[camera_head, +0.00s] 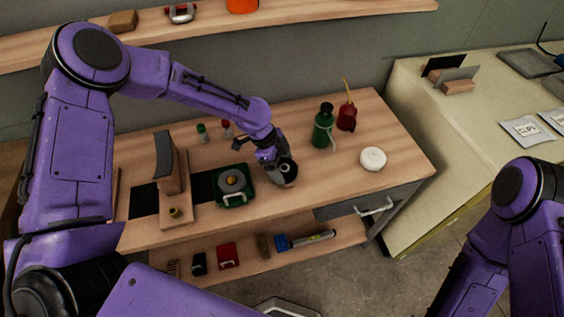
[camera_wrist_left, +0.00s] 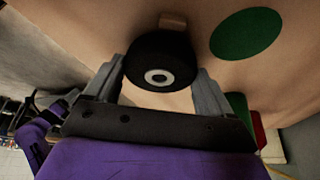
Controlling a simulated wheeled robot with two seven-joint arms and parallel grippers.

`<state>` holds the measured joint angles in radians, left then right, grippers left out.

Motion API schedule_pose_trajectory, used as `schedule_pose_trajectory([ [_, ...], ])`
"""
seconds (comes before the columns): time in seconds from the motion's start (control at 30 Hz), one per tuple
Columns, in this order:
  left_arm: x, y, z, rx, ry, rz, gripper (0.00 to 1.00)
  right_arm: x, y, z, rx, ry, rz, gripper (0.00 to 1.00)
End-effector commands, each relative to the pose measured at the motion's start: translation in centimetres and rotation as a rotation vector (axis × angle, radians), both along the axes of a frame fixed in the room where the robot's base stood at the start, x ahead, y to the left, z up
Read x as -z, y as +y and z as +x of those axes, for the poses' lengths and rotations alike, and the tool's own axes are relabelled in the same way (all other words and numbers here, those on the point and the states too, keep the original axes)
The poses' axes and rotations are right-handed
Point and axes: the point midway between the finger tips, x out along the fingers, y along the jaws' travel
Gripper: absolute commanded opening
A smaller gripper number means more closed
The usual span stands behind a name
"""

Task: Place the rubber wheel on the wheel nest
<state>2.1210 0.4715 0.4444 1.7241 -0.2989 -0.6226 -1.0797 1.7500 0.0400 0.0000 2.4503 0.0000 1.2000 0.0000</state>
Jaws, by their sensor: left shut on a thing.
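My left gripper (camera_head: 278,160) is shut on the rubber wheel, a black wheel (camera_wrist_left: 160,65) with a pale hub and dark centre. In the wrist view the wheel sits between the two grey fingers. In the head view the wheel (camera_head: 287,173) is partly hidden by the gripper, low over the front middle of the wooden bench. A green square base with a grey disc and brass centre (camera_head: 232,182) stands just left of the gripper. A flat green disc (camera_wrist_left: 247,33) shows in the wrist view. I cannot tell which is the wheel nest. My right gripper is out of view.
A wooden stand with a tall dark-faced block (camera_head: 168,165) is at the left of the bench (camera_head: 330,180). Small bottles (camera_head: 203,133) are behind. The right front of the bench is clear.

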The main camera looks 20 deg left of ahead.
Motion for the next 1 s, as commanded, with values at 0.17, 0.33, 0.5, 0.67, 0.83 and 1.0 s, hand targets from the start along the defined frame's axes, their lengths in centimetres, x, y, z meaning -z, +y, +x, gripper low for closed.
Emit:
schedule_pose_trajectory([
  [0.17,0.3,-0.1,0.1,0.000,-0.003,-0.001,0.43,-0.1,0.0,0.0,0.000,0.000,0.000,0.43],
  [0.33,0.6,-0.1,0.0,0.000,-0.002,-0.001,0.43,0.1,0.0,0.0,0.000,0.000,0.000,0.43],
  [0.5,0.5,-0.1,0.0,0.000,-0.002,0.000,1.00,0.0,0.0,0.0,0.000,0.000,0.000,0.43],
  [0.67,0.1,0.0,0.1,0.000,-0.003,-0.001,1.00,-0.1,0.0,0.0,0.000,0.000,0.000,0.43],
  [0.83,-2.9,1.3,0.1,-0.003,-0.009,-0.001,1.00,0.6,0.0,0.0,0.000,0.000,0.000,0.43],
  [1.0,-7.0,3.0,0.0,-0.002,-0.008,-0.002,1.00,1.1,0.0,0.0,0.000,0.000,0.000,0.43],
])
